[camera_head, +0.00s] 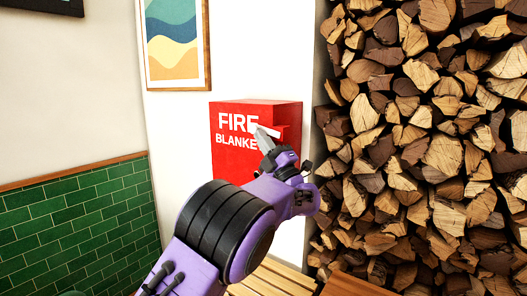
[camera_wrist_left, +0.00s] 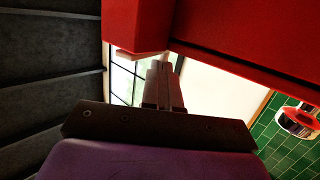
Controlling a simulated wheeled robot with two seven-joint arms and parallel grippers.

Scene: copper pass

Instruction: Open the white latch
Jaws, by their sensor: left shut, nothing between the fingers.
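A red box (camera_head: 232,160) lettered "FIRE BLANKET" is on the white wall. The white latch (camera_head: 272,131) shows as a short pale bar at the right part of its front, partly hidden by my gripper. My left gripper (camera_head: 263,137) is shut and empty, with its fingertips at the latch in the head view; I cannot tell if they touch. In the left wrist view the shut fingers (camera_wrist_left: 162,85) point up beneath the red box (camera_wrist_left: 245,30). A small pale piece by the box's lower edge there may be the latch. My right gripper is in neither view.
Stacked firewood (camera_head: 430,130) fills the right side, close beside the box. A framed picture (camera_head: 178,45) hangs above left. Green tiles (camera_head: 75,225) cover the lower left wall. A wooden slatted surface (camera_head: 275,278) lies below.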

